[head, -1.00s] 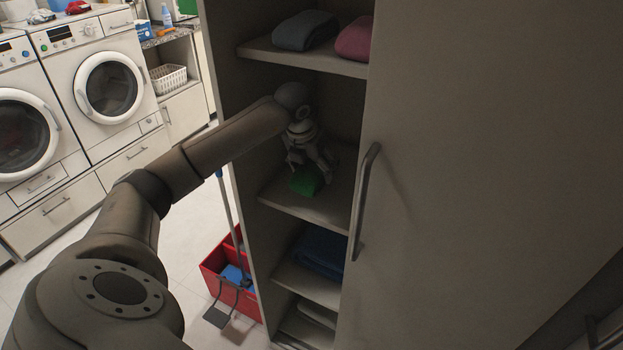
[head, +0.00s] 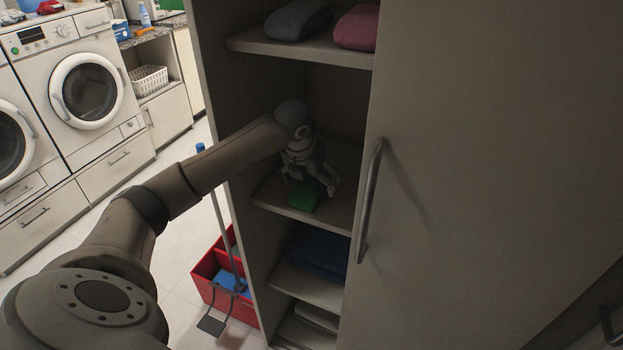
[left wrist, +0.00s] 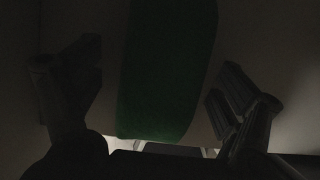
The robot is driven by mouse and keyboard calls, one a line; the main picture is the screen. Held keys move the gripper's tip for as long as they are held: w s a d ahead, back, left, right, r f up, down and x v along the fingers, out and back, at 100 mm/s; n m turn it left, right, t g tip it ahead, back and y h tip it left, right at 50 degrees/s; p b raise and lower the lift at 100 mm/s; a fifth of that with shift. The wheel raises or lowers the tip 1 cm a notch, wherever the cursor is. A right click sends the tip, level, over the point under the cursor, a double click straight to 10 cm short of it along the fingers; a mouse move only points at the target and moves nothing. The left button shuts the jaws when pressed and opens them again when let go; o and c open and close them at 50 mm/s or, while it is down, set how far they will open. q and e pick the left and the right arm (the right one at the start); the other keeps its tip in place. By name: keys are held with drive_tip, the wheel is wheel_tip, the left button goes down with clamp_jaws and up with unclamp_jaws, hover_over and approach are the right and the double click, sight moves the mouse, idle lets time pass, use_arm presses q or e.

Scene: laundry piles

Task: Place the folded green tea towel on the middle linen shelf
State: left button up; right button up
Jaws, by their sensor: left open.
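The folded green tea towel (head: 306,195) lies on the middle linen shelf (head: 329,216) of the tall cabinet. In the left wrist view the towel (left wrist: 168,70) runs down the middle of the picture, between the spread fingers and apart from them. My left gripper (head: 312,184) is open inside the cabinet, just above and around the towel, and hides part of it in the head view. The left gripper's fingers also show at both sides of the left wrist view (left wrist: 155,100). My right gripper is not in view.
Grey (head: 297,20) and maroon (head: 357,27) folded cloths lie on the shelf above, a dark blue one (head: 320,252) below. The cabinet door with its handle (head: 370,200) stands at the right. A red mop bucket (head: 212,272) stands on the floor left of the cabinet.

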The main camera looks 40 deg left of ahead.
sight(312, 177)
use_arm(q)
drive_tip(key=shift+d+r, duration=0.1)
drive_tip(key=shift+r, duration=0.2)
drive_tip(key=v, duration=0.4)
drive_tip(key=shift+s+r, duration=0.15)
drive_tip(key=v, duration=0.6)
drive_tip(key=shift+b, duration=0.4)
drive_tip(key=shift+s+r, duration=0.3)
drive_tip(key=shift+r, duration=0.2)
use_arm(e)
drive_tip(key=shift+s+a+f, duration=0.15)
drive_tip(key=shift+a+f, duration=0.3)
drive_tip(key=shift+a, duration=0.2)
use_arm(q)
drive_tip(key=shift+d, duration=0.1)
